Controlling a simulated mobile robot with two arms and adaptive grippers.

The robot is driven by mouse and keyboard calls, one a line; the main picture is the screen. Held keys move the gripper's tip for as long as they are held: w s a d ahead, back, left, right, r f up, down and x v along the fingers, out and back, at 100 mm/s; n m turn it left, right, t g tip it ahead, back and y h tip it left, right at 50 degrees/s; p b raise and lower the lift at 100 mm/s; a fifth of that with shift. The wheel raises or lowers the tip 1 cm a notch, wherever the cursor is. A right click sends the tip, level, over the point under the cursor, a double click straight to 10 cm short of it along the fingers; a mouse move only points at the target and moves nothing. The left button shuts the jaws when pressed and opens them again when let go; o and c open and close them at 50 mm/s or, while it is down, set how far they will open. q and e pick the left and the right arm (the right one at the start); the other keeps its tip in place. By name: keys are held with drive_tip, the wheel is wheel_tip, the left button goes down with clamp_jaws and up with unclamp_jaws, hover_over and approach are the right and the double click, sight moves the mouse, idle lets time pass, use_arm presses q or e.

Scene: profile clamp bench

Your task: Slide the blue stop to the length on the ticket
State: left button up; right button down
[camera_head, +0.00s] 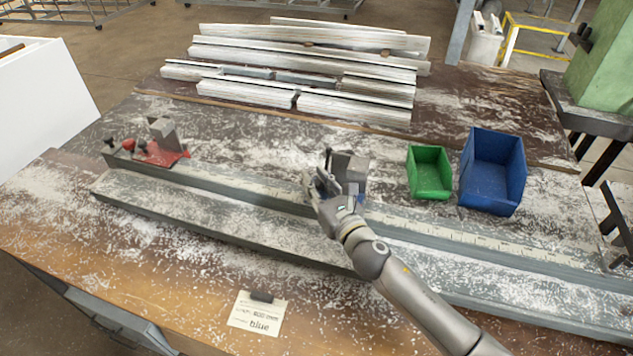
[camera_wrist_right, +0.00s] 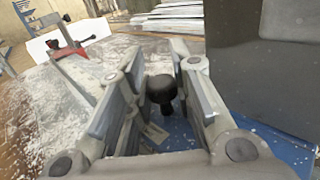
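The blue stop (camera_wrist_right: 262,135) shows its blue base at the right of the right wrist view, with a grey block (camera_wrist_right: 258,70) above it. In the head view its grey block (camera_head: 352,168) stands on the rail (camera_head: 430,228), and my right gripper (camera_head: 330,178) hides most of the blue base. In the wrist view my right gripper (camera_wrist_right: 160,100) is open, with a black knob (camera_wrist_right: 161,90) between its fingers; I see gaps beside the knob. The ticket (camera_head: 257,314) lies on the bench front; it reads "blue", and its number is too small to read surely. My left gripper is not in view.
A red stop (camera_head: 160,152) with a grey block sits at the rail's left end. A green bin (camera_head: 429,172) and a blue bin (camera_head: 492,172) stand behind the rail at right. Pale profiles (camera_head: 310,45) lie at the back. Shavings cover the bench.

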idle(0.4)
drive_tip(key=shift+d, duration=0.1)
drive_tip(key=c, duration=1.6)
unclamp_jaws()
drive_tip(key=v, duration=1.2)
